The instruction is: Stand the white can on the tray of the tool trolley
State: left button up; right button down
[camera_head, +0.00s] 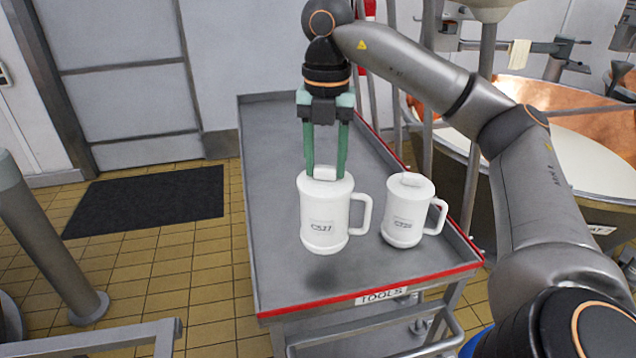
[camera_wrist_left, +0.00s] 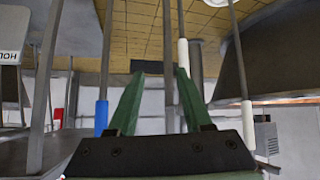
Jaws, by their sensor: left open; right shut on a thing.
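My right gripper (camera_head: 325,172) points straight down and is shut on the top of a white can (camera_head: 325,215) marked C527. The can hangs upright, its handle to the right. A dark shadow on the tray lies below and apart from its base, so it seems a little above the tray. The grey tray (camera_head: 275,190) of the tool trolley has a red front edge and a TOOLS label. A second white can (camera_head: 405,218) with a label stands upright on the tray, to the right of the held one. My left gripper (camera_wrist_left: 160,72) is open and empty in the left wrist view.
The tray's left and back parts are bare. Copper vats (camera_head: 560,100) stand beyond the trolley at the right. A grey post (camera_head: 45,235) stands at the left, and a black mat (camera_head: 150,200) lies before the door. Poles surround my left gripper.

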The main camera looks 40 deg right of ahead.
jog(key=f, duration=0.1)
jog(key=w+f+b, duration=0.1)
jog(key=w+f, duration=0.1)
jog(key=shift+w+d+f, duration=0.2)
jog(key=shift+w+d, duration=0.05)
jog(key=shift+f, duration=1.35)
jog(key=shift+f+b, duration=0.2)
jog(key=shift+b, duration=0.15)
jog(key=shift+c, duration=1.7)
grip_release()
jog(key=shift+r, duration=0.1)
notch_tip(320, 180, up, 7)
jog(key=shift+p, duration=1)
jog(key=shift+r, duration=2.6)
